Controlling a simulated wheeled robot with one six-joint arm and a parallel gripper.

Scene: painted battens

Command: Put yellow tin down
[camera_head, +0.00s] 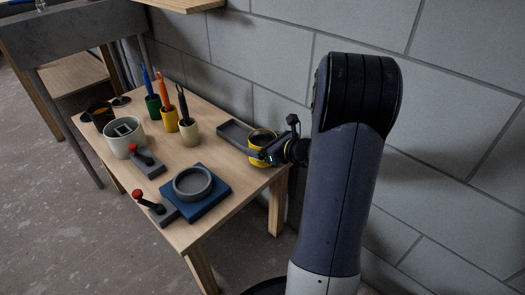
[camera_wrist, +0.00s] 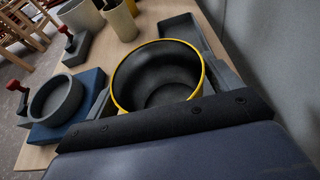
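The yellow tin (camera_head: 261,148) has a yellow rim and a dark, empty-looking inside. It is at the right end of the table, by the wall. In the wrist view the tin (camera_wrist: 158,76) fills the middle, upright or nearly so. My gripper (camera_head: 264,153) has a finger on each side of it and appears shut on it. The wrist view shows the fingers of my gripper (camera_wrist: 163,88) against its left and right sides. A long grey tray (camera_head: 233,131) lies just beyond the tin. I cannot tell whether the tin rests on a surface or hangs slightly above.
A blue block with a grey ring (camera_head: 194,184) stands left of the tin. Two grey blocks with red-knobbed levers (camera_head: 147,160) (camera_head: 157,210), a white pot (camera_head: 125,138) and several brush cups (camera_head: 170,118) occupy the table (camera_head: 215,218). The block wall (camera_head: 285,75) is close behind.

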